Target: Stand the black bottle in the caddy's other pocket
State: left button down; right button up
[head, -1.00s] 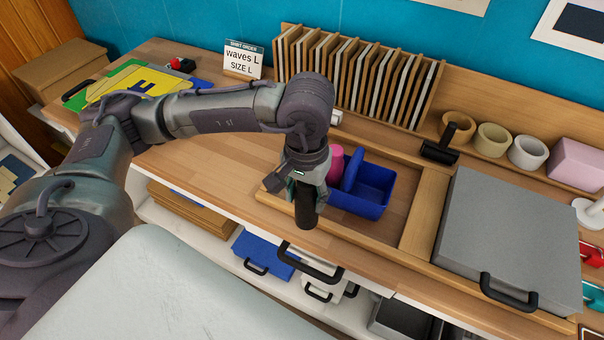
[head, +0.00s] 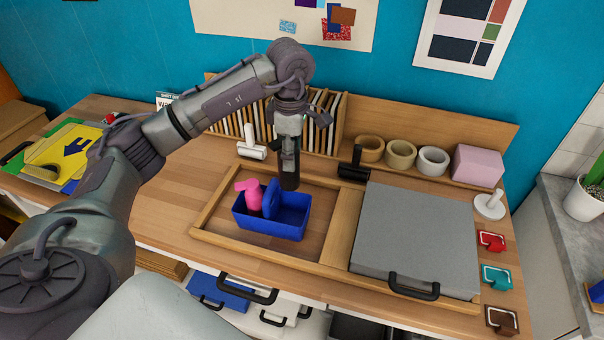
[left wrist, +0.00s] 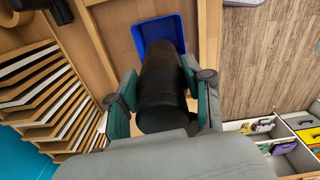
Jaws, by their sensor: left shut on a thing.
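My left gripper (head: 289,150) is shut on the black bottle (head: 289,172). It holds the bottle upright above the wooden tray, behind and above the blue caddy (head: 262,229). The left wrist view shows the bottle (left wrist: 161,85) between the two fingers (left wrist: 163,108), with part of the blue caddy (left wrist: 157,30) beyond it. A pink bottle (head: 249,194) stands in the caddy's left pocket. The right pocket looks empty in the head view. My right gripper does not show.
The caddy sits inside a wooden tray (head: 217,195). A grey platen (head: 415,238) with a black handle lies to the right. Rollers, tape rolls (head: 401,154) and a rack of upright boards (head: 325,120) stand behind.

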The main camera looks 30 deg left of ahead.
pick_arm(q)
jog(key=shift+w+a+r+n, duration=0.3)
jog(key=shift+r+n, duration=0.05)
jog(key=shift+n, duration=0.35)
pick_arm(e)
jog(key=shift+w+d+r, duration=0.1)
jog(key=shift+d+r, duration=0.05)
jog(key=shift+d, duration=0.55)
pick_arm(q)
notch_tip(320, 180, down, 6)
jog(key=b, duration=0.5)
jog(key=shift+f, duration=0.2)
jog(key=shift+f+b, duration=0.3)
jog(key=shift+f, duration=0.05)
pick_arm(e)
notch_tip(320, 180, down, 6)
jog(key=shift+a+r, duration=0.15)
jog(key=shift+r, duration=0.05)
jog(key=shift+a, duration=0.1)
